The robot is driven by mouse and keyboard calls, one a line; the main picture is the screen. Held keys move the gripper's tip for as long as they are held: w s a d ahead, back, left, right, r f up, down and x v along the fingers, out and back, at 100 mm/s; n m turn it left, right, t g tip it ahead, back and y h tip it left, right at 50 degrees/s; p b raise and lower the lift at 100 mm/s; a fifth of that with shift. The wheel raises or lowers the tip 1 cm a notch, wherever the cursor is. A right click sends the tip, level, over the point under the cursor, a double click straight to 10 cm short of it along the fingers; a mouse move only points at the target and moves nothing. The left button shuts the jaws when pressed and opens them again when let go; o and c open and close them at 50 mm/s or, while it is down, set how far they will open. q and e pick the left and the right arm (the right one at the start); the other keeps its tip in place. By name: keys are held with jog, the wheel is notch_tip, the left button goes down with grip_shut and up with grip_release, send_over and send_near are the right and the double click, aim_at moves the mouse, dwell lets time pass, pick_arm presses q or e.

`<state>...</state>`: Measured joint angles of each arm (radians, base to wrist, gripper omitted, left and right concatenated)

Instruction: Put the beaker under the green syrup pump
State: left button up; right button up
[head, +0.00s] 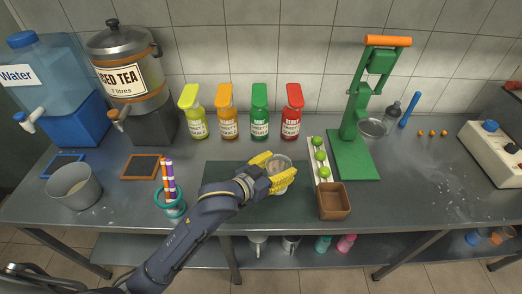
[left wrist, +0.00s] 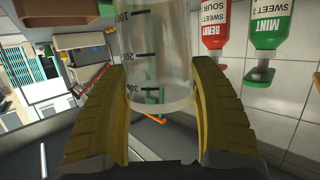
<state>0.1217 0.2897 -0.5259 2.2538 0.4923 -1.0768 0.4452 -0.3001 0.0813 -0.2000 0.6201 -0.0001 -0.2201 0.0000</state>
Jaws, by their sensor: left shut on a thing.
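My left gripper (head: 271,174) reaches in from the lower left, its yellow fingers shut on the clear beaker (head: 281,163) above the dark mat (head: 232,206). In the left wrist view the beaker (left wrist: 155,50), with black graduation marks, sits between both yellow fingers (left wrist: 158,95). The green syrup pump (head: 260,113), labelled MINT, stands at the back by the wall, behind and left of the beaker. It also shows in the left wrist view (left wrist: 268,35). The beaker is apart from the pump. My right gripper is not in view.
Yellow (head: 194,113), orange (head: 227,113) and red (head: 292,113) pumps flank the green one. A tray of limes (head: 314,169), a brown box (head: 334,201) and a green press (head: 354,150) stand to the right. A teal cup of straws (head: 171,205) stands left. Bare counter lies before the pumps.

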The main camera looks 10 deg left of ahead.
pick_arm(q)
jog(key=w+a+r+n+t+y, duration=0.1)
jog(key=w+a+r+n+y, duration=0.1)
jog(key=a, duration=0.4)
send_near(260, 118)
jog(key=shift+w+d+f, duration=1.3)
jog(key=shift+d+f, duration=0.55)
jog(key=shift+d, duration=0.6)
jog(key=shift+w+f, duration=0.2)
jog(key=shift+f, duration=0.05)
jog(key=o, duration=1.5)
jog(key=shift+f, duration=0.15)
